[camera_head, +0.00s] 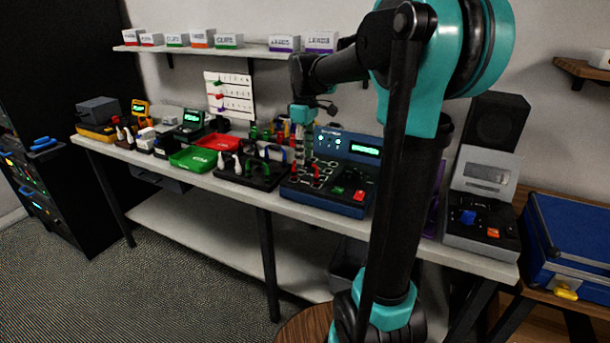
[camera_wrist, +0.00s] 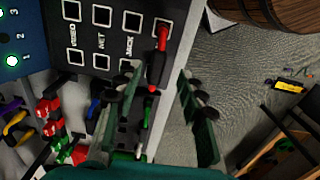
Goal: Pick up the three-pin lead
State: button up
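My gripper (camera_wrist: 156,84) points down over the workbench; its two dark green fingers are apart in the wrist view. A red and black lead end (camera_wrist: 157,58) shows between and just beyond the fingertips, at the edge of a dark socket panel (camera_wrist: 88,48) marked VIDEO, NET and JACK. I see no finger closed on it. Its pins are hidden, so I cannot tell whether it is the three-pin lead. In the head view my gripper (camera_head: 303,130) is small, above the blue-fronted test unit (camera_head: 348,147) and close to the black lead rack (camera_head: 250,180).
Red, green and blue connectors (camera_wrist: 55,120) crowd the wrist view's left side. A green tray (camera_head: 193,159) and red tray (camera_head: 218,142) lie left of the rack. A grey device (camera_head: 478,235) stands at right. A shelf with boxes (camera_head: 285,43) hangs above.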

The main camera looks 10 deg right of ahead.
aim_at(305, 166)
jog(key=f, duration=0.4)
jog(key=shift+w+d+f, duration=0.1)
jog(key=shift+w+f, duration=0.1)
jog(key=shift+f, duration=0.2)
jog(key=shift+c, duration=0.5)
grip_shut()
